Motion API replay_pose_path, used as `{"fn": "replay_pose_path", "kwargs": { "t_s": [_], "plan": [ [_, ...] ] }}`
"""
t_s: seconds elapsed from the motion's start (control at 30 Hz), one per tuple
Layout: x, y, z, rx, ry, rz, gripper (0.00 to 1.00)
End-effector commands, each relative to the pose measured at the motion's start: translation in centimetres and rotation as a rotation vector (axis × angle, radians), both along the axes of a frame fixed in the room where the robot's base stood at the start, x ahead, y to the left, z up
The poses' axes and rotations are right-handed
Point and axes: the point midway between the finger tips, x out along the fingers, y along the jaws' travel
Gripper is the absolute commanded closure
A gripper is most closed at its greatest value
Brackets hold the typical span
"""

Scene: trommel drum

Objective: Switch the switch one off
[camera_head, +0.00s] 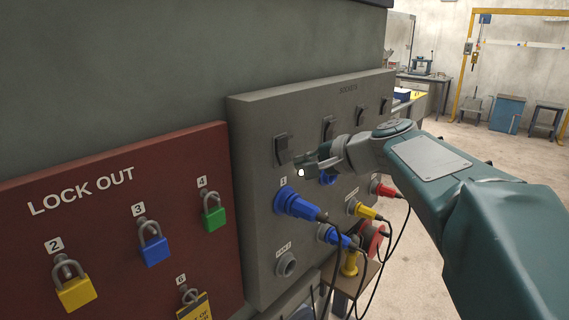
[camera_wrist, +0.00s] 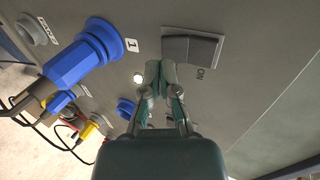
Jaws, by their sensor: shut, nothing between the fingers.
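Switch one (camera_head: 283,149) is a dark rocker switch on the grey socket panel (camera_head: 255,200), above the blue plug (camera_head: 297,203) at the label 1. In the wrist view the rocker switch (camera_wrist: 192,48) lies just ahead of the fingertips, beside the word ON. My gripper (camera_head: 303,163) is at the panel, a little right of and below the switch. In the wrist view my gripper (camera_wrist: 160,66) has its fingertips together and empty, close to the rocker's lower edge. I cannot tell whether they touch it.
More rocker switches (camera_head: 329,127) run along the panel to the right. Blue, yellow and red plugs with hanging black cables (camera_head: 369,270) sit below. A red lock-out board (camera_head: 110,235) with several padlocks is at left. Open floor (camera_head: 480,170) lies to the right.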

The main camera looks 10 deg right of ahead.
Motion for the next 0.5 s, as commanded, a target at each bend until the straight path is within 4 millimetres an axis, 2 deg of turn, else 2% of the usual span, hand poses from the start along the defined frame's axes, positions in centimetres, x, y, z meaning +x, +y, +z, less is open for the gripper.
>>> {"fn": "replay_pose_path", "kwargs": {
  "t_s": [0.2, 0.5],
  "plan": [
    [1.7, 1.3, -0.9, 0.000, 0.000, 0.001, 1.00],
    [2.0, 1.4, -1.0, -0.001, -0.001, -0.001, 1.00]
  ]
}}
